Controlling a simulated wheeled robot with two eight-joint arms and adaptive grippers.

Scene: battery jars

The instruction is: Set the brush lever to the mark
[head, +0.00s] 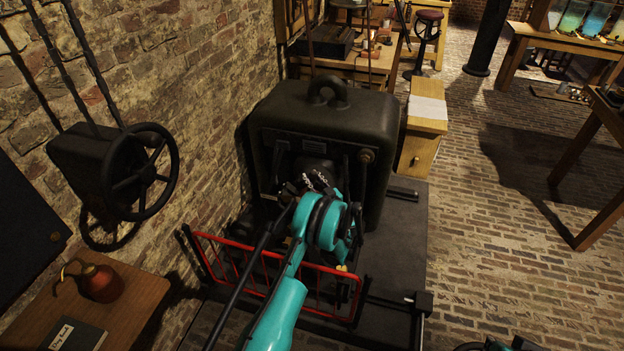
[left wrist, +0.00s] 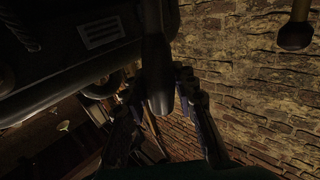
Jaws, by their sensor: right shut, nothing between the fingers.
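The black machine (head: 325,115) with a looped top handle stands against the brick wall in the head view. My left arm reaches over the red railing to its front, and my left gripper (head: 305,190) is mostly hidden there behind my arm and wrist. In the left wrist view a dark rounded lever handle (left wrist: 158,85) hangs down between the two fingers of my left gripper (left wrist: 165,95). One finger is close on each side of it; contact is unclear in the dark. I cannot make out the mark. My right gripper (head: 505,344) shows only partly at the bottom edge, away from the machine.
The red railing (head: 235,262) crosses in front of the machine. A long black rod (head: 238,285) runs beside my left arm.

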